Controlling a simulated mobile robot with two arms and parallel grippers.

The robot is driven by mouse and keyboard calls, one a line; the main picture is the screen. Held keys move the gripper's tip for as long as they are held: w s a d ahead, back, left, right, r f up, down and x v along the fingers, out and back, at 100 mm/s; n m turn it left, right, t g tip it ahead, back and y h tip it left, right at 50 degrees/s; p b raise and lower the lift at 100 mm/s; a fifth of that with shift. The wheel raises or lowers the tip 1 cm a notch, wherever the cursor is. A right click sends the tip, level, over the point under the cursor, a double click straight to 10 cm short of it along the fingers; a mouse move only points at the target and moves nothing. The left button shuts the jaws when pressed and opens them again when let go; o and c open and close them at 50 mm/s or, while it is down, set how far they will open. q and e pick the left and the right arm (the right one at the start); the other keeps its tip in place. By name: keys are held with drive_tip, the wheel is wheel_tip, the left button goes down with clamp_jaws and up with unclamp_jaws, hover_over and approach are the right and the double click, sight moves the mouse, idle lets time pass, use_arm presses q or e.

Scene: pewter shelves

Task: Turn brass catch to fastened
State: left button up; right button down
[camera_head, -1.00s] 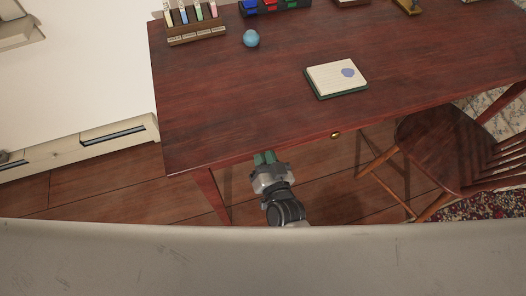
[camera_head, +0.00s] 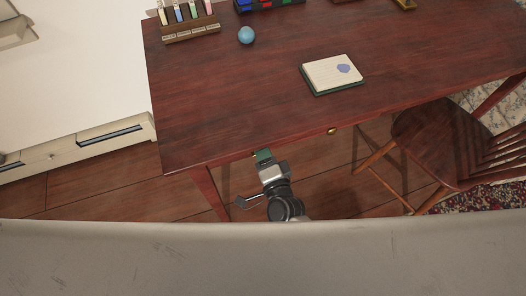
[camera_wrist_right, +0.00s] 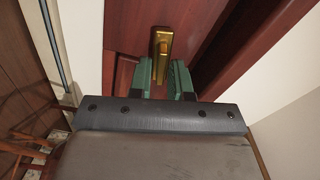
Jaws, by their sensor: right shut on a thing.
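The brass catch (camera_wrist_right: 162,43) shows in the right wrist view as a long, narrow brass piece on the reddish wood front. Its near end lies between the green fingers of my right gripper (camera_wrist_right: 162,79), which is shut on it; the fingers partly hide that end. In the head view, my right gripper (camera_head: 264,156) is at the front edge of the desk, left of its middle. A small bit of brass (camera_head: 253,154) shows beside its fingertips there. My left gripper is in neither view.
The desk (camera_head: 240,100) holds a notebook (camera_head: 332,74), a blue ball (camera_head: 247,35) and a rack of coloured strips (camera_head: 190,30). A brass knob (camera_head: 332,131) sits on its front, right of the gripper. A wooden chair (camera_head: 440,140) stands at the right.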

drive_tip(key=shift+f+m+b, duration=0.15)
drive_tip(key=shift+m+b, duration=0.15)
drive_tip(key=shift+m, duration=1)
drive_tip(key=c, duration=1.2)
unclamp_jaws()
drive_tip(key=shift+c, duration=0.2)
drive_tip(key=v, duration=1)
drive_tip(key=shift+s+d, duration=0.15)
drive_tip(key=shift+s, duration=0.25)
